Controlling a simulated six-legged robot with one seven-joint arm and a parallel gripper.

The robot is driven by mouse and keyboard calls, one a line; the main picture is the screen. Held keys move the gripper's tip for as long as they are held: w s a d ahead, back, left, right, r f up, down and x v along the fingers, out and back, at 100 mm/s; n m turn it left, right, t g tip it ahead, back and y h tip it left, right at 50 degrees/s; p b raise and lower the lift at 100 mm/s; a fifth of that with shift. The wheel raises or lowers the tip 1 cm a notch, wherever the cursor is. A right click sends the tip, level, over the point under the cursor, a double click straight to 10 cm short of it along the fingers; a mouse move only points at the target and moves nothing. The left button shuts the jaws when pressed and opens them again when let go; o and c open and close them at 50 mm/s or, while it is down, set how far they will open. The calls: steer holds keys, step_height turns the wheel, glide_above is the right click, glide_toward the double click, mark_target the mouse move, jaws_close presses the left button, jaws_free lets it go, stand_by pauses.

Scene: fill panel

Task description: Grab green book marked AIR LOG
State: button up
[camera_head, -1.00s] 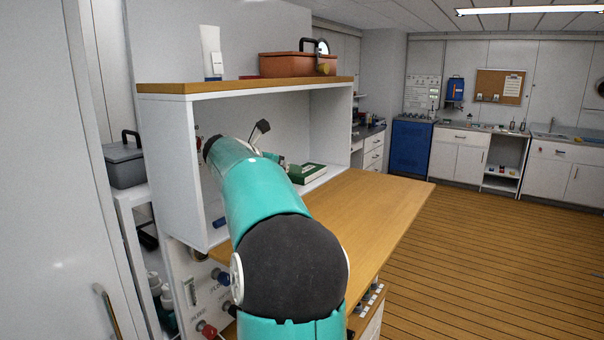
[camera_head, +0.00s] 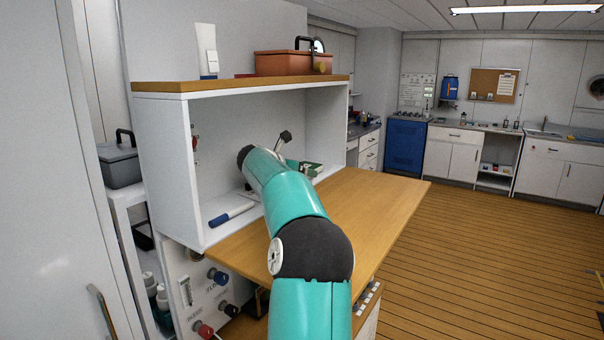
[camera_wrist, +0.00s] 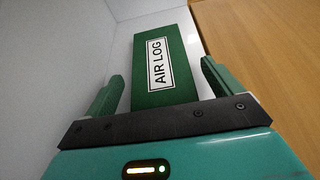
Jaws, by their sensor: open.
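The green book (camera_wrist: 160,62) with the white AIR LOG label lies in the wrist view on the white shelf surface, running away between my fingers. My gripper (camera_wrist: 162,85) is open, with one green finger to the left of the book and one to the right. The near end of the book is at the dark gripper bar.
The cubby's wall (camera_head: 168,175) stands left of my arm and its wooden-topped roof (camera_head: 240,84) is above. A blue-ended white item (camera_head: 230,214) lies on the cubby floor. A wooden worktop (camera_head: 375,205) extends to the right. An orange-brown case (camera_head: 285,64) sits on top.

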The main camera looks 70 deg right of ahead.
steer(key=shift+s+d+f, duration=0.15)
steer(key=shift+d, duration=0.4)
steer(key=c, duration=1.3)
steer(key=shift+r, duration=0.55)
step_height(320, 180, up, 2)
steer(key=shift+r, duration=0.2)
steer(key=s+a+r, duration=0.6)
steer(key=s+r, duration=0.3)
steer(key=s, duration=0.3)
steer(key=shift+a+r, duration=0.2)
steer(key=shift+a, duration=0.15)
